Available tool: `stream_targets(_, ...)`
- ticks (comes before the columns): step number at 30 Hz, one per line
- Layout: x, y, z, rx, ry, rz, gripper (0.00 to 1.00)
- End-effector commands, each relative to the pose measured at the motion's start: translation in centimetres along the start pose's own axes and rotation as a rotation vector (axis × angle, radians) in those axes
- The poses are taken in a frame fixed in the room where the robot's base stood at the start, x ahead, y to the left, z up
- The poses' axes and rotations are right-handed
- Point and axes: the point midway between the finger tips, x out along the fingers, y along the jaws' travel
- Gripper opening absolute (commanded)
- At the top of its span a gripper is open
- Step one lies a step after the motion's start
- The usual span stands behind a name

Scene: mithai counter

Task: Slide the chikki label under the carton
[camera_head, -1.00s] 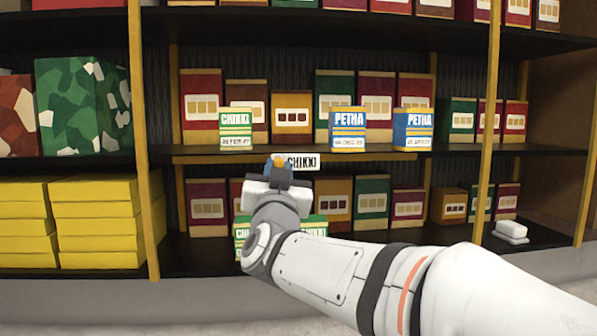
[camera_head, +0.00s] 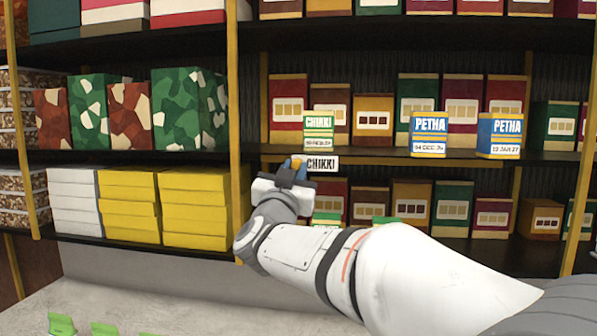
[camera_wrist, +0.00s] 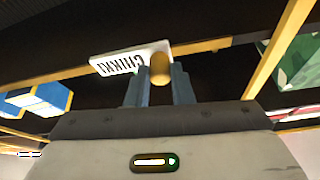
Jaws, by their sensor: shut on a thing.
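The white chikki label (camera_head: 322,163) with black lettering is in front of the shelf's front edge, just below the green and white chikki carton (camera_head: 318,134) standing on the middle shelf. My gripper (camera_head: 295,166) is at the label's left end. In the wrist view, the label (camera_wrist: 120,62) appears upside down, with a gold round knob (camera_wrist: 160,69) at one end. The blue fingers of my gripper (camera_wrist: 160,80) are shut on this knob. I cannot tell whether the label touches the shelf edge. The chikki carton is not clearly seen in the wrist view.
Two blue petha cartons (camera_head: 429,134) (camera_head: 499,135) stand to the right on the same shelf. Maroon, orange and green boxes stand behind. Yellow boxes (camera_head: 195,208) are stacked on the lower left shelf. A gold upright (camera_head: 234,100) stands left of the carton.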

Motion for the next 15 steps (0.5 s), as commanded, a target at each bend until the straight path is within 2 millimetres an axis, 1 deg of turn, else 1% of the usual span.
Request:
stream_targets(1,0.08,0.17,-0.01,-0.002,0.001,0.003,0.21)
stream_targets(9,0.16,0.30,-0.05,-0.002,0.002,0.005,0.43)
stream_targets(15,0.15,0.32,-0.06,-0.001,0.002,0.005,0.43)
